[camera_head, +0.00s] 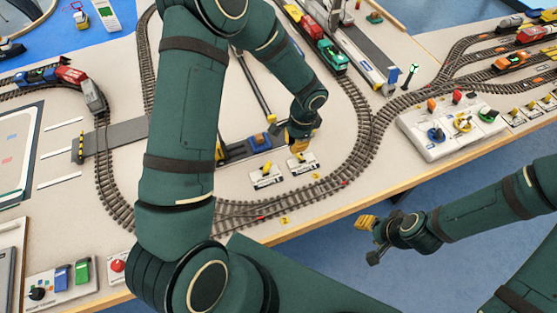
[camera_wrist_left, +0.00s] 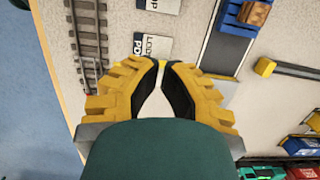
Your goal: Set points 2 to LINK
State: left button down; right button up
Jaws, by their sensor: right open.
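Two small white points lever boxes with yellow levers stand inside the track loop in the head view, the left box (camera_head: 266,178) and the right box (camera_head: 302,166). A yellow "2" tag (camera_head: 284,220) lies by the track below them. My left gripper (camera_head: 300,143) is just above the right box. In the left wrist view its fingertips (camera_wrist_left: 163,66) are close together beside a white labelled plate (camera_wrist_left: 153,46). A bit of yellow shows by one finger; whether the fingers grip it is unclear. My right gripper (camera_head: 368,228) is open and empty beyond the table's front edge.
Curved track (camera_head: 365,135) runs around the boxes. A white control panel (camera_head: 450,128) with coloured knobs is at the right. My left arm covers much of the table's left middle.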

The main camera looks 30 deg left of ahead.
aim_at(278, 170)
pick_arm(q)
jog(key=shift+f, duration=0.1)
jog(key=f, duration=0.6)
jog(key=s+a+f+b, duration=0.1)
jog(key=f, duration=0.2)
jog(key=shift+s+a+r, duration=0.25)
jog(key=shift+s+a, duration=0.3)
jog(key=shift+s, duration=0.1)
jog(key=shift+s+a+r, duration=0.25)
jog(key=shift+s+a, duration=0.25)
jog(key=shift+s, duration=0.1)
jog(key=shift+s+a, duration=0.1)
jog(key=shift+a, duration=0.05)
pick_arm(e)
jog(key=shift+f, duration=0.4)
jog(key=shift+s, duration=0.1)
